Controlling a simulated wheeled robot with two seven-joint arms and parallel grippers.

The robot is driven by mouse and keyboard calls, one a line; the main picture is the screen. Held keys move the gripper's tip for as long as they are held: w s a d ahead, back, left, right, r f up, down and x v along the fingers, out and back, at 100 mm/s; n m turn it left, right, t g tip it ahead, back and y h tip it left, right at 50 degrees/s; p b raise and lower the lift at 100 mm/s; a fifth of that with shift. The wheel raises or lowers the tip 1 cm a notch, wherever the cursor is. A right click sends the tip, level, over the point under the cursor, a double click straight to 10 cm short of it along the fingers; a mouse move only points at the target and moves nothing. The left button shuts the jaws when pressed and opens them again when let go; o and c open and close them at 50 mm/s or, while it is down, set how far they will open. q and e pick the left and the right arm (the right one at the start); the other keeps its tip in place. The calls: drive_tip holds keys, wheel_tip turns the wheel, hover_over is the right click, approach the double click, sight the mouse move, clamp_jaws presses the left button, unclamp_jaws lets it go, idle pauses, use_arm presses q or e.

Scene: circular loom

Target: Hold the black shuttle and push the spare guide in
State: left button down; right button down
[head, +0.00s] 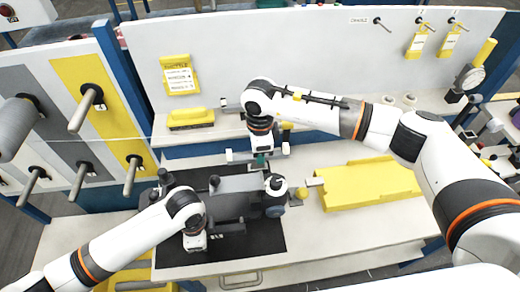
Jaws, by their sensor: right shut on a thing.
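The black shuttle (235,186) appears to be the dark grey and black body on the black mat (255,243) in the middle of the bench. My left gripper (197,243) is low at its front left side; its fingers are too small and covered to tell whether they touch or grip it. My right gripper (259,157) points down just behind the shuttle. It is shut on a small teal piece, apparently the spare guide (261,162), held above the back of the shuttle. Whether that piece touches the shuttle cannot be told.
A yellow tray-like part (368,186) lies right of the mat. A yellow brush-like block (190,118) sits on the back ledge below a white panel (300,50). The bench's front right is clear.

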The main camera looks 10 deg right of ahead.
idle(0.4)
drive_tip(key=shift+f, duration=1.45)
drive_tip(key=c, duration=1.2)
unclamp_jaws()
drive_tip(key=shift+r, duration=0.1)
wheel_tip(320, 180, up, 12)
